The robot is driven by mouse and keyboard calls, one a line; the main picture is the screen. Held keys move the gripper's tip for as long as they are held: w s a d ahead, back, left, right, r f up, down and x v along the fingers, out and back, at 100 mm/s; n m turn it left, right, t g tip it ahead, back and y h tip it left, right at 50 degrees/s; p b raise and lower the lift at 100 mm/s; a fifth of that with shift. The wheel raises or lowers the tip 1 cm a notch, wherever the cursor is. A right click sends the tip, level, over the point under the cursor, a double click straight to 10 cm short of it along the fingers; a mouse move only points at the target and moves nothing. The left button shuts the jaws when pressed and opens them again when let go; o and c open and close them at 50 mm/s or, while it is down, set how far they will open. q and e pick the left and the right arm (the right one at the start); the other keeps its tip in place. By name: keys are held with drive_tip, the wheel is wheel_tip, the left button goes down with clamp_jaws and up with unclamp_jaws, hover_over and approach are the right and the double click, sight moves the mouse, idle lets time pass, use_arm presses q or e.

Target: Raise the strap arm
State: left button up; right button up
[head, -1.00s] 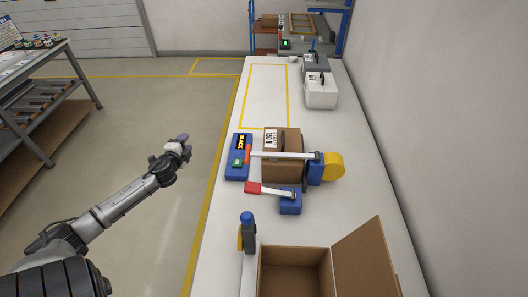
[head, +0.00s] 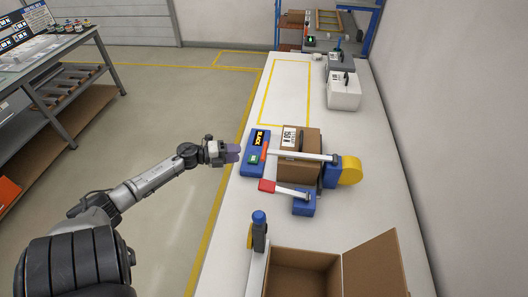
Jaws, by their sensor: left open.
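The strap arm (head: 305,155) is a pale bar with an orange-red tip (head: 264,152). It lies about level across the near side of a closed brown box (head: 300,142), from a blue block (head: 331,172) with a yellow reel (head: 350,171). A shorter lever with a red handle (head: 267,186) runs to a blue base (head: 303,205) in front of it. My left gripper (head: 232,153) is open and empty, with purple-grey fingertips near the bench's left edge. It is left of the strap arm's tip and apart from it. My right gripper is out of view.
A blue panel (head: 249,160) with a black label and green display lies between my left gripper and the box. An open carton (head: 300,260) and a blue-topped post (head: 259,230) stand at the front. Beyond, a yellow-outlined area (head: 285,90) is clear.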

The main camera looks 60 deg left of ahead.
sight(264, 150)
use_arm(q)
drive_tip(key=x, duration=1.1)
drive_tip(key=shift+w+f, duration=0.1)
drive_tip(key=shift+w, duration=0.1)
drive_tip(key=shift+c, duration=0.2)
drive_tip(key=shift+f, duration=0.1)
clamp_jaws()
